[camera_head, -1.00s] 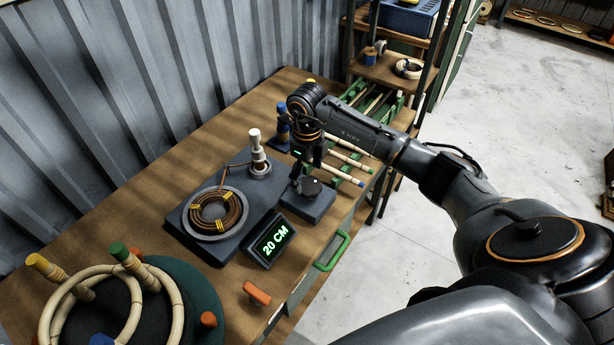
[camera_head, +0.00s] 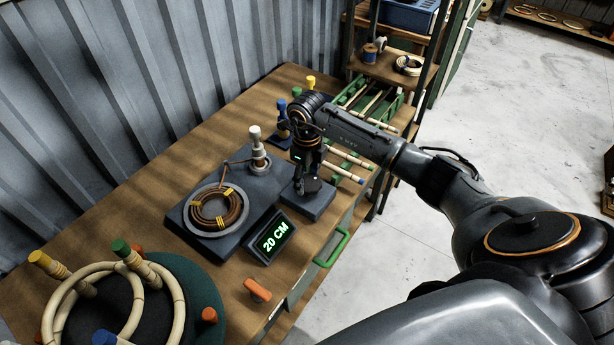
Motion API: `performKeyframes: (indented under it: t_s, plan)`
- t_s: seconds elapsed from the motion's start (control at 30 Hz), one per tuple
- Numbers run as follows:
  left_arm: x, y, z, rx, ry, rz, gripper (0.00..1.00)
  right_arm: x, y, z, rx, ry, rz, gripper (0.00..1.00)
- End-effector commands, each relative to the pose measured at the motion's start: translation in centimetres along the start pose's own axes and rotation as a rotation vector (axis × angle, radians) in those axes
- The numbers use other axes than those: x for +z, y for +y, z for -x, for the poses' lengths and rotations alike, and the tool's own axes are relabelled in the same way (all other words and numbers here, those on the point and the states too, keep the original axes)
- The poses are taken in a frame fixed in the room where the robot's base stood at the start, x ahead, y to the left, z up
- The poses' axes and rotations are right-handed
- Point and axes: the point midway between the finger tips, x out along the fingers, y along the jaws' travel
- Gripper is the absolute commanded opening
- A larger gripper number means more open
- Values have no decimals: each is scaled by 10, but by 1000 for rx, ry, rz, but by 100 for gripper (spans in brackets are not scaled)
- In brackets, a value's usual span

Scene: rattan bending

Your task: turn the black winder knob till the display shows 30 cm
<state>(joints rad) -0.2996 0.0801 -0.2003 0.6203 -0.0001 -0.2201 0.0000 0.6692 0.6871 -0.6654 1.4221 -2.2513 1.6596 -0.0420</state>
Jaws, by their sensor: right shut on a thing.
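The black winder knob (camera_head: 312,183) stands on a dark grey block at the right of the winder on the workbench. My right gripper (camera_head: 306,189) points down at the knob and is shut on it, covering part of it. The display (camera_head: 271,238) stands tilted in front of the winder and reads 20 CM in green. A coil of brown rattan (camera_head: 216,208) with yellow ties lies in the round grey tray of the winder (camera_head: 185,226). A strand runs from it towards the white-topped post (camera_head: 257,148). My left gripper is not in view.
A round green bending form (camera_head: 205,290) with pale rattan loops and coloured pegs stands at the front left. An orange piece (camera_head: 257,290) lies near the bench edge. A green rack with pale rods (camera_head: 347,162) is behind my right arm.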

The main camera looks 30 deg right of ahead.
Motion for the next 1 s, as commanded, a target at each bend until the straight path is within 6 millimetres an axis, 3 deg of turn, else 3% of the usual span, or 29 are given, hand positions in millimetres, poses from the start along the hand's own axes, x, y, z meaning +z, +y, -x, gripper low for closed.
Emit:
performKeyframes:
  t_s: [0.27, 1.0]
  plan:
    - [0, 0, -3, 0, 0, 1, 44, 0, -1, -1, -1, 2, -90, 28]
    - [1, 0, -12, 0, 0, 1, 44, -2, -4, 0, 0, 2, -653, 28]
